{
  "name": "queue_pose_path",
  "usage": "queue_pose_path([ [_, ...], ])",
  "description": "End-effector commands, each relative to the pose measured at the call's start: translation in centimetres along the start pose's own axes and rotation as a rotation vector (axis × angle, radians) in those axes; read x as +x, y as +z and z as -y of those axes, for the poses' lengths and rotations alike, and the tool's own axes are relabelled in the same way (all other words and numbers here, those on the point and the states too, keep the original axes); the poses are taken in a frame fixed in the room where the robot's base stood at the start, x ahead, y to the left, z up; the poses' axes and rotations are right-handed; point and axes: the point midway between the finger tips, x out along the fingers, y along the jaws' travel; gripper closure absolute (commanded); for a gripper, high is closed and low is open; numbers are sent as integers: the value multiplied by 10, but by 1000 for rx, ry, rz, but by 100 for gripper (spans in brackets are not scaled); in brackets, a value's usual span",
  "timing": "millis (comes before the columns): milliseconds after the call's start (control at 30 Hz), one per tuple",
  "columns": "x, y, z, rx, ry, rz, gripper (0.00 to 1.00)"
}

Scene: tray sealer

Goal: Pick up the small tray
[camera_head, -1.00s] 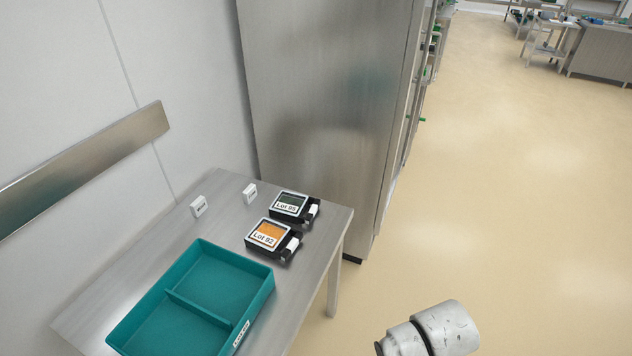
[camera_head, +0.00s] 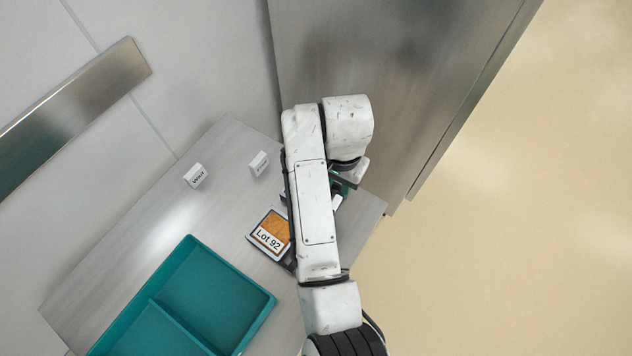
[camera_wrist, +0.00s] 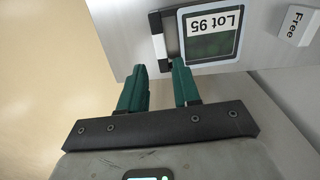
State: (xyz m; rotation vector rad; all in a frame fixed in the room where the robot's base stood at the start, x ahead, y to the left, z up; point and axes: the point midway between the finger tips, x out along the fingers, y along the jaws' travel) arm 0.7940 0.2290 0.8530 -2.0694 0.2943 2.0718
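A small tray labelled "Lot 95" (camera_wrist: 212,35), with a dark frame, green contents and a black-and-white handle (camera_wrist: 161,45), shows in the wrist view. In the head view my arm hides most of it. My gripper (camera_wrist: 160,66) is open, with its two green fingers on either side of the line of the handle's near end. I cannot tell whether they touch it. A second small tray, "Lot 92" (camera_head: 270,233), with orange contents, lies on the table left of my arm, partly covered by it.
A larger teal divided tray (camera_head: 268,303) sits on the steel table (camera_head: 130,227) at lower left. White blocks stand behind: "Wait" (camera_head: 195,176) and "Free" (camera_head: 259,163), the latter also in the wrist view (camera_wrist: 298,25). A steel cabinet (camera_head: 400,60) rises behind the table.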

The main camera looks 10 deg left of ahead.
Motion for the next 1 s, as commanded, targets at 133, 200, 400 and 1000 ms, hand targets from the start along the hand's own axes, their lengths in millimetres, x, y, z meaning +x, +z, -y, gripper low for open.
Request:
queue_pose_path([
  [133, 21, 0, -1, 0, 2, 1, 68],
  [200, 27, 0, -1, 0, 1, 0, 68],
  [400, 41, 1, -1, -1, 2, 1, 68],
  [1000, 82, 2, -1, 1, -1, -1, 70],
])
